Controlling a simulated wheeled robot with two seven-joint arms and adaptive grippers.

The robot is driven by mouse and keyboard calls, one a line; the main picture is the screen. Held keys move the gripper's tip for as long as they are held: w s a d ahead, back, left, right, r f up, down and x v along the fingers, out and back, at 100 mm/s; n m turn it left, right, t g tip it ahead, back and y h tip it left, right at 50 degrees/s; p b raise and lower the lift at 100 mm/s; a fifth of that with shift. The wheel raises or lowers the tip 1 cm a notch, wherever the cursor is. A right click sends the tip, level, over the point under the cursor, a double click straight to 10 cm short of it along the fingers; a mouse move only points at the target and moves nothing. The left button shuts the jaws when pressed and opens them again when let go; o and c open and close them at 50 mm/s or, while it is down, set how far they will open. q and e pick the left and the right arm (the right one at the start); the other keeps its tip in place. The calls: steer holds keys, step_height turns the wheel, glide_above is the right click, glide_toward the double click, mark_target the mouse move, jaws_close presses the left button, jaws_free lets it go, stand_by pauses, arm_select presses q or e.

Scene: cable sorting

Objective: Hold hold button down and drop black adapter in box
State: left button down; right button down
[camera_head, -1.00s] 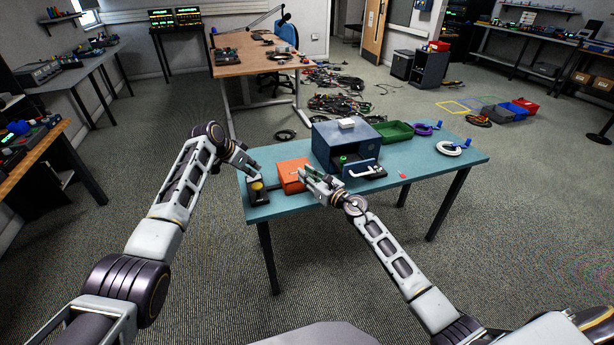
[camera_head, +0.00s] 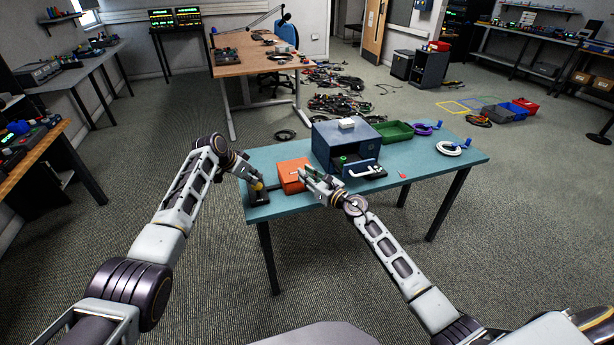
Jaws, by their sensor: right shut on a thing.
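The hold button is a yellow button (camera_head: 258,186) on a dark unit at the left end of the teal table. My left gripper (camera_head: 254,179) is right over it and partly hides it. Contact and finger opening are too small to tell. My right gripper (camera_head: 308,178) is at the right side of an orange box (camera_head: 291,174), shut on a small dark thing, apparently the black adapter, mostly hidden by the fingers. A blue box-like cabinet (camera_head: 330,140) with an open front and a white handle stands just behind and to the right.
On the teal table (camera_head: 430,175), a green tray (camera_head: 395,131), a purple cable coil (camera_head: 422,128) and a white cable coil (camera_head: 449,149) lie to the right. A small red item (camera_head: 404,175) lies near the front edge.

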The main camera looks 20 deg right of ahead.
arm_select(q)
steer(key=shift+f, duration=2.25)
stand_by(0.6)
arm_select(e)
steer(key=shift+r, duration=0.2)
stand_by(0.5)
steer(key=w+r, duration=0.4)
steer(key=r, duration=0.4)
steer(key=w+r, duration=0.4)
steer(key=r, duration=0.3)
step_height(320, 180, down, 7)
steer(key=w+d, duration=0.1)
steer(key=w, duration=0.1)
steer(key=shift+w+d, duration=0.2)
steer(key=shift+d, duration=0.05)
stand_by(0.3)
